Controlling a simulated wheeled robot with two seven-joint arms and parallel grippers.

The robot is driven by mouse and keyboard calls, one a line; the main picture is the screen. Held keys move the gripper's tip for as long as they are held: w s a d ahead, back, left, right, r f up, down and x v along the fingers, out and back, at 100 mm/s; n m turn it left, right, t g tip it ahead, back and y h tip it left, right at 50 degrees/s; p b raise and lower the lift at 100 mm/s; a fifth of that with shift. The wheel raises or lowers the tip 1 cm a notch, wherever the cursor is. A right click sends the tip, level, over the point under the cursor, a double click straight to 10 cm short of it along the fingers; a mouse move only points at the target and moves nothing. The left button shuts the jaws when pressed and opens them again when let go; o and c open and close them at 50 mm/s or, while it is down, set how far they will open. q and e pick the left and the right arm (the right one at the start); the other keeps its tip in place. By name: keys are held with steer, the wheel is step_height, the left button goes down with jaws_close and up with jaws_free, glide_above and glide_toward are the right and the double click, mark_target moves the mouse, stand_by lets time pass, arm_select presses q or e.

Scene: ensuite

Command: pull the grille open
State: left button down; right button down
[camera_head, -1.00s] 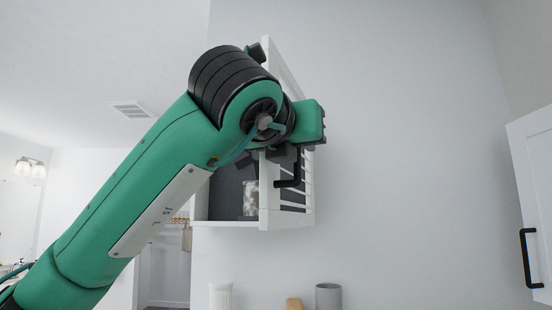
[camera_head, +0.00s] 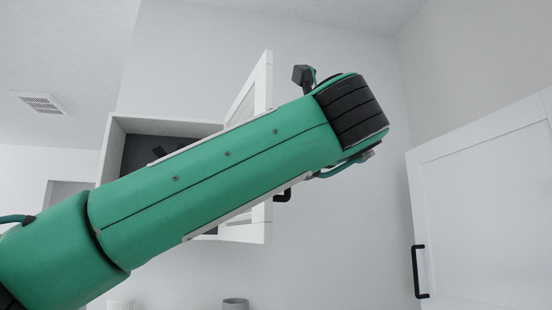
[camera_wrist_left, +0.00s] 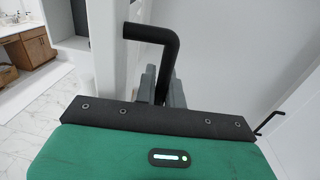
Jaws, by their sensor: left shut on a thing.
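The grille (camera_head: 263,82) is the white framed, slatted door of a wall cabinet (camera_head: 112,150). It stands swung out from the cabinet, whose dark inside shows at the left. Its black handle (camera_head: 283,195) peeks out below my green left arm, which covers the middle of the grille. In the left wrist view, my left gripper (camera_wrist_left: 160,88) is shut on the black handle (camera_wrist_left: 150,34), beside the white frame of the grille (camera_wrist_left: 106,60). In the head view the left fingers are hidden behind the arm. My right gripper is not in view.
A white door (camera_head: 480,200) with a black handle (camera_head: 420,272) stands at the right. A grey cup (camera_head: 235,304) sits below the cabinet at the bottom edge. Bare wall lies between the grille and the white door.

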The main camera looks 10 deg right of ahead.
arm_select(q)
steer(key=shift+a+r, duration=0.15)
steer(key=shift+r, duration=0.05)
steer(key=c, duration=1.8)
jaws_free()
steer(key=shift+w, duration=0.1)
steer(key=shift+o, duration=0.2)
steer(key=shift+a+f, duration=0.1)
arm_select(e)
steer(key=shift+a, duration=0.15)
